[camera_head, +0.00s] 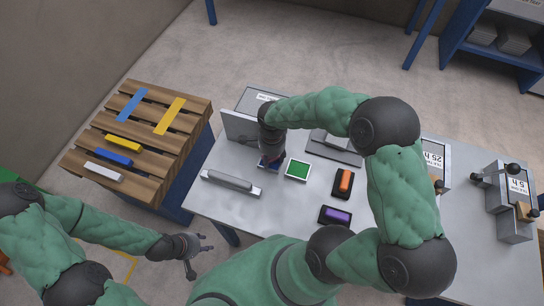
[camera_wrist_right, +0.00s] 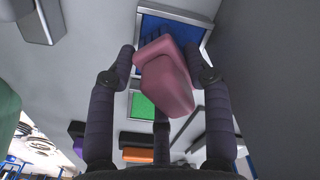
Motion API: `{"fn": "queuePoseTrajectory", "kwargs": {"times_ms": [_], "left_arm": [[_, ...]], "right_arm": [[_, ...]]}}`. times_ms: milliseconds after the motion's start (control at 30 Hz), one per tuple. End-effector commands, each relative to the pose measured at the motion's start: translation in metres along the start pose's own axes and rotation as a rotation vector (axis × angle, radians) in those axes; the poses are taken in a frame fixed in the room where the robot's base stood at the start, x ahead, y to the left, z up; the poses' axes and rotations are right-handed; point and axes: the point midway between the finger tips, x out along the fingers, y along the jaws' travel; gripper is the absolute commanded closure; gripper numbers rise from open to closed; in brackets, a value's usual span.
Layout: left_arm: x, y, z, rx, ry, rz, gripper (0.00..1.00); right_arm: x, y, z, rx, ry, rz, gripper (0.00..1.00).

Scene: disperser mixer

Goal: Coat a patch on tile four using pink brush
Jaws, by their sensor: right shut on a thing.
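My right gripper (camera_head: 270,160) is over the left part of the grey table and is shut on the pink brush (camera_wrist_right: 166,82), seen between its fingers in the right wrist view. The head view mostly hides the brush behind the gripper. A blue tile in a pale frame (camera_wrist_right: 172,36) lies beyond the brush in the wrist view, with darker blue on part of it; I cannot tell if the brush touches it. A green tile (camera_head: 297,169) lies to its right; it also shows in the wrist view (camera_wrist_right: 143,105). No tile number is readable. My left gripper (camera_head: 198,256) is open and empty, off the table's front.
An orange brush (camera_head: 345,181) and a purple brush (camera_head: 336,215) lie on dark holders to the right. A grey bar (camera_head: 231,184) lies at the table's front left. A wooden pallet (camera_head: 160,145) with coloured strips and blocks stands left. Labelled machines (camera_head: 508,195) stand right.

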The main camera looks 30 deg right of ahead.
Motion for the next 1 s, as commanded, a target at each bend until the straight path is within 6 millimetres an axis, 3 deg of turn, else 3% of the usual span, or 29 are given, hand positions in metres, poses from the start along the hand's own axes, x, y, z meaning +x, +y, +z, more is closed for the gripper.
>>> {"fn": "queuePoseTrajectory", "kwargs": {"times_ms": [1000], "left_arm": [[-0.040,0.014,0.002,0.000,0.000,0.000,0.60]], "right_arm": [[-0.067,0.000,0.000,0.000,0.000,0.001,0.76]]}}
